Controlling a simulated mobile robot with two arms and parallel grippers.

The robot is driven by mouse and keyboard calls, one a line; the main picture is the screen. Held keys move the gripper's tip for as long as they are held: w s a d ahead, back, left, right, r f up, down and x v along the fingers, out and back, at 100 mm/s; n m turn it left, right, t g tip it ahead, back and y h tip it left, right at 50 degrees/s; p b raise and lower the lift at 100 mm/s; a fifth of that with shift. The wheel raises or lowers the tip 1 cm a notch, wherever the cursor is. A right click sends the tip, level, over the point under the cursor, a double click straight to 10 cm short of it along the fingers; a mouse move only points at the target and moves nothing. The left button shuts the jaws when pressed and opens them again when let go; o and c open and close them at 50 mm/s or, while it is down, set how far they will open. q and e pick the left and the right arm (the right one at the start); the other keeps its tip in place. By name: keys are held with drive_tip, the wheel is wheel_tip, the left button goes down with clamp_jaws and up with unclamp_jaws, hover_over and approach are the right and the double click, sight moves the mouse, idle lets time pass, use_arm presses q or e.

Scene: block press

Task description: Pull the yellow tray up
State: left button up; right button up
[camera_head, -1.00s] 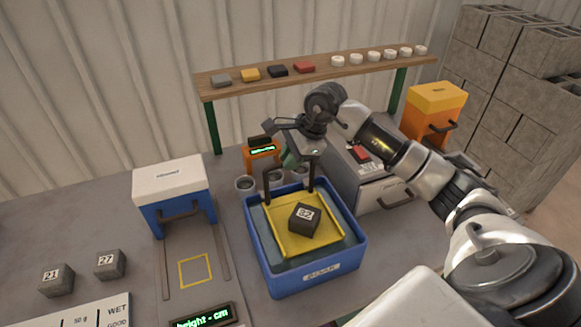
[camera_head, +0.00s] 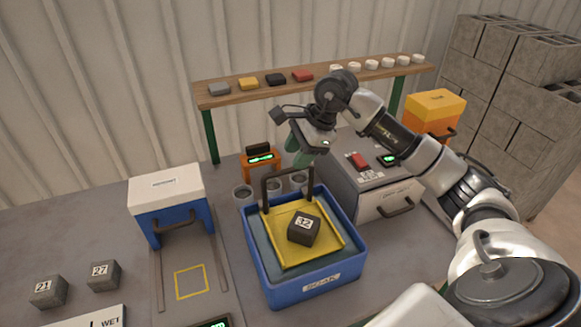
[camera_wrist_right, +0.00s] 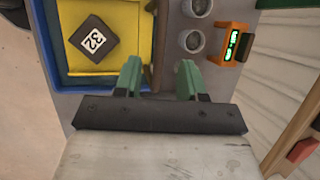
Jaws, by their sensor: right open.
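The yellow tray (camera_head: 329,248) sits inside the blue soak tub (camera_head: 303,290) and carries a dark block marked 32 (camera_head: 304,229). Its dark handle (camera_head: 287,184) stands up at the back edge of the tray. My right gripper (camera_head: 297,160) is above and behind the handle, open. In the right wrist view its two green fingers (camera_wrist_right: 158,78) are apart, with the handle bar (camera_wrist_right: 161,45) running between their tips. I cannot tell whether the fingers are level with the bar. The tray also shows in the wrist view (camera_wrist_right: 128,60). My left gripper is not in view.
Grey cups (camera_head: 243,192) and an orange display (camera_head: 260,162) stand behind the tub. A grey oven-like box (camera_head: 385,195) is close on the right. A blue-and-white press (camera_head: 167,205) is on the left, with blocks 21 (camera_head: 47,291) and 27 (camera_head: 103,275) further left.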

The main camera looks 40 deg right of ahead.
drive_tip(key=b+v, duration=0.1)
drive_tip(key=v, duration=0.5)
drive_tip(key=shift+s+d+r, duration=0.1)
idle(0.4)
